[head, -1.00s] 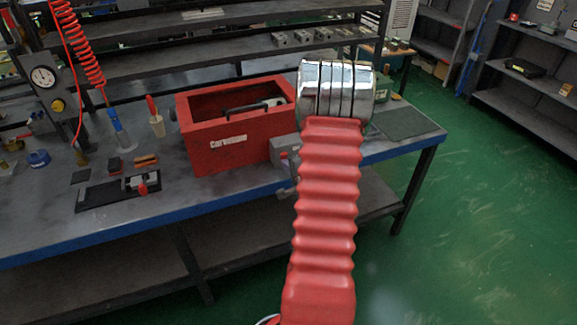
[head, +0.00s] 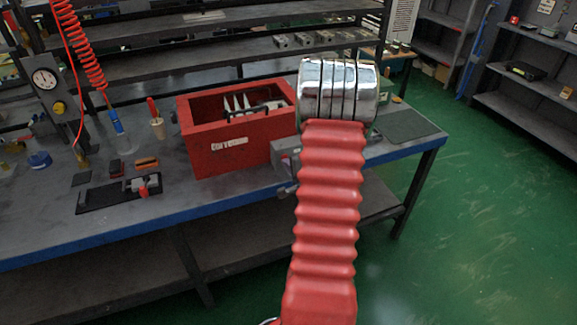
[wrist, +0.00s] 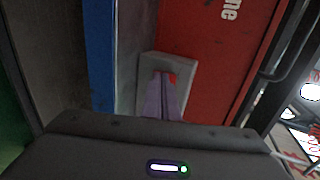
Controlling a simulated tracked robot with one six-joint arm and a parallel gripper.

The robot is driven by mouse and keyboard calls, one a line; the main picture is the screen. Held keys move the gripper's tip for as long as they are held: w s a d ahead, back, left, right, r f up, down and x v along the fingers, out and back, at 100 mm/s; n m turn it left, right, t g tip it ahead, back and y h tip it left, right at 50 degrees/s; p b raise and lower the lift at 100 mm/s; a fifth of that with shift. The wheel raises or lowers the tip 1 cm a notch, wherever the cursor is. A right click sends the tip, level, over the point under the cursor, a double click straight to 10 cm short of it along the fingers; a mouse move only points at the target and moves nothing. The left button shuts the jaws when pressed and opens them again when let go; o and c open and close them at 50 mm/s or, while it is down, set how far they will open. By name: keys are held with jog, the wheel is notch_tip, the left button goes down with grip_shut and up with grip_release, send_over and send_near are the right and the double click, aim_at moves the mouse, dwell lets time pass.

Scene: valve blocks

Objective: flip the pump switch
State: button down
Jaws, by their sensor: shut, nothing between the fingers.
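The pump switch seems to be the small grey box (wrist: 180,70) with a red lever (wrist: 172,78), beside a red wall in the wrist view. My gripper (wrist: 163,90) is shut and empty, its pale purple fingers pointing at the lever. The fingertips overlap the lever in the picture; I cannot tell whether they touch it. Part of the lever is hidden behind the fingers. In the head view the grey box (head: 286,152) shows at the bench's front, right of the red bin, partly behind my arm. My arm hides most of the gripper there.
The red bin (head: 235,160) stands on the blue-edged workbench (head: 130,232) just left of the grey box. A black fixture (head: 95,197), a gauge (head: 45,78) and small tools lie further left. A dark mat (head: 408,125) lies at the right end. Green floor is clear at right.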

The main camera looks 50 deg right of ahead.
jog(key=shift+s+a+r, duration=0.25)
jog(key=shift+s+a, duration=0.1)
jog(key=shift+s, duration=0.1)
jog(key=v, duration=1.2)
jog(key=shift+s, duration=0.4)
jog(key=shift+a+r, duration=0.15)
